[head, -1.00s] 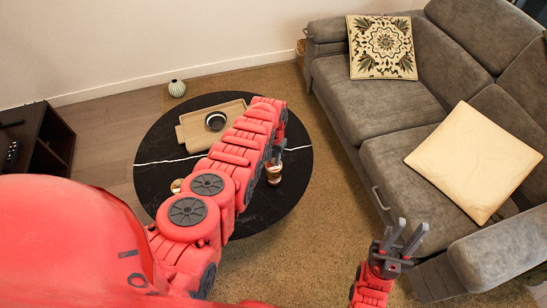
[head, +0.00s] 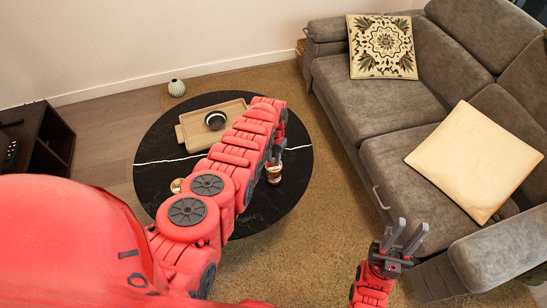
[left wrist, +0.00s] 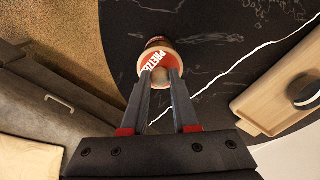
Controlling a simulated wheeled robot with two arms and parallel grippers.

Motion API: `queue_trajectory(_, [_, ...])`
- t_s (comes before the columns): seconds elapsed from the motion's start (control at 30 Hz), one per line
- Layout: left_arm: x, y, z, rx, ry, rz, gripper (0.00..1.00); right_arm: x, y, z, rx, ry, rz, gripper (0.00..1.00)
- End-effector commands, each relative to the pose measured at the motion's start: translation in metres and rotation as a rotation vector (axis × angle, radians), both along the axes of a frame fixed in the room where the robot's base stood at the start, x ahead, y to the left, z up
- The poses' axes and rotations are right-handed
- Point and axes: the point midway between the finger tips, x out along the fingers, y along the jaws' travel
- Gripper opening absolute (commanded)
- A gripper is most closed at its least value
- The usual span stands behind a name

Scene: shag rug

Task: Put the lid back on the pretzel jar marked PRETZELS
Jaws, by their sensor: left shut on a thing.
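The pretzel jar (head: 273,175) stands on the black round table near its right side, below my left gripper (head: 276,156). In the left wrist view, a round pale-rimmed lid with red and white PRETZELS lettering (left wrist: 154,61) lies at my fingertips, in front of the brown jar body (left wrist: 158,41). My left gripper (left wrist: 160,76) is shut on the lid's round knob. The lid is over the jar mouth; whether it is seated or slightly above is hidden. My right gripper (head: 398,243) is open and empty, away from the table over the rug.
The black table (head: 245,200) also bears a wooden tray (head: 190,122) with a dark round container (head: 215,120). A small item (head: 176,185) is partly hidden by my left arm.

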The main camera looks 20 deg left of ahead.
Motion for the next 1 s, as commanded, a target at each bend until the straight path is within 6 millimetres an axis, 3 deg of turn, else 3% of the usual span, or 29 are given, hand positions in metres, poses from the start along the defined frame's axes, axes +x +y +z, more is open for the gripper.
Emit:
queue_trajectory(0.2, [0.0001,0.0001,0.0003,0.0,0.0,0.0,0.0,0.0,0.0,0.0001,0.0,0.0,0.0,0.34])
queue_trajectory(0.23, [0.0001,0.0001,0.0003,0.0,0.0,0.0,0.31,0.0,0.0,0.0001,0.0,0.0,0.0,0.34])
queue_trajectory(0.4, [0.0,0.0,0.0002,0.0,0.0,0.0,0.62,0.0,0.0,0.0001,0.0,0.0,0.0,0.34])
queue_trajectory(0.63, [0.0,0.0001,0.0002,0.0,0.0,0.0,0.64,0.0,0.0,0.0001,0.0,0.0,0.0,0.34])
queue_trajectory(0.8, [0.0,0.0,0.0002,0.0,0.0,0.0,0.93,0.0,0.0,0.0001,0.0,0.0,0.0,0.34])
queue_trajectory(1.0, [0.0001,0.0001,0.0003,0.0,0.0,0.0,0.93,0.0,0.0,0.0001,0.0,0.0,0.0,0.34])
